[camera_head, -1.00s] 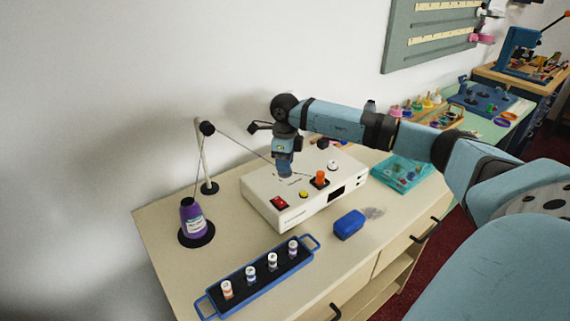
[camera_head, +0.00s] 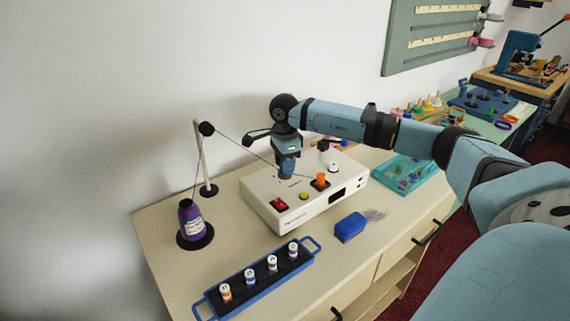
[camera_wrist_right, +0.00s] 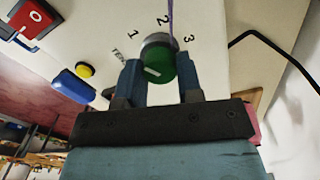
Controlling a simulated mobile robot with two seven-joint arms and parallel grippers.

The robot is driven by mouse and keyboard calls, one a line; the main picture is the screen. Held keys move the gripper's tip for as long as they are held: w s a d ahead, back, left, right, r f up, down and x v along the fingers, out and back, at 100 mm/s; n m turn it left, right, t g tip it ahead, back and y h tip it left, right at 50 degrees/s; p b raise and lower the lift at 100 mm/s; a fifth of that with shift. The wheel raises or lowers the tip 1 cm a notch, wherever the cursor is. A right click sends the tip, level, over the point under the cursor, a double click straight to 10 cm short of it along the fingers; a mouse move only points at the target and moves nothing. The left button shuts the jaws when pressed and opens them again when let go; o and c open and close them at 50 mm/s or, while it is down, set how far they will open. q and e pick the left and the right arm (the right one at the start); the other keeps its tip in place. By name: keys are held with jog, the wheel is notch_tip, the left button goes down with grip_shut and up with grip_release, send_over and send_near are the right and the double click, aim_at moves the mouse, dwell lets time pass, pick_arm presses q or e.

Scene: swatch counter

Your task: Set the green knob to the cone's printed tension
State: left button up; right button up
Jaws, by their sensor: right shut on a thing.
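A purple cone (camera_head: 189,222) with a white label stands on a black round base at the left of the counter; its print is too small to read. The green knob (camera_wrist_right: 159,66) shows in the right wrist view on the cream box (camera_head: 322,210), beside the printed numbers 1, 2 and 3. A white mark is on the knob; which number it points to I cannot tell. My right gripper (camera_wrist_right: 160,78) has its two blue fingers shut on the knob. In the head view that gripper (camera_head: 287,176) reaches down onto the box top and hides the knob. My left gripper is not in view.
The box also carries a red switch (camera_head: 279,204), a yellow button (camera_head: 304,196) and an orange knob (camera_head: 321,180). A thread runs from a post (camera_head: 201,155) to the box. A blue tray (camera_head: 209,305) with several spools and a blue block (camera_head: 350,227) lie in front.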

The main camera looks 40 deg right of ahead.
jog(key=shift+r, duration=0.1)
dwell(0.3)
jog(key=o, duration=0.9)
notch_tip(320, 180, up, 14)
jog(key=shift+w+f, duration=0.1)
jog(key=shift+f, duration=0.1)
dwell(0.3)
